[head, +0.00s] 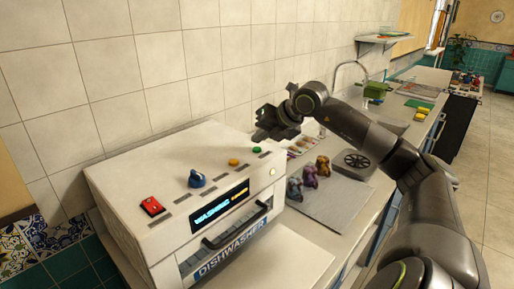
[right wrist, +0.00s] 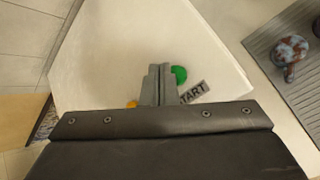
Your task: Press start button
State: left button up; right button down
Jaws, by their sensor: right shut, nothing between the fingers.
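The white dishwasher (head: 205,180) stands on the counter in the head view. Its top carries a green start button (head: 256,150) near the back right corner, which also shows in the right wrist view (right wrist: 179,74) beside a label reading "TART" (right wrist: 193,92). My right gripper (head: 265,130) is above that corner of the dishwasher, shut and empty. In the right wrist view its closed fingers (right wrist: 158,72) point just left of the green button and partly cover the label. I cannot tell the exact height gap. My left gripper is not in view.
Several small figurine-like objects (head: 309,180) stand on a grey mat (head: 334,203) to the right. A tiled wall is behind.

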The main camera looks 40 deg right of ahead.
aim_at(260, 150)
jog(key=shift+r+p, duration=1.5)
jog(key=shift+r, duration=1)
jog(key=shift+f, duration=0.1)
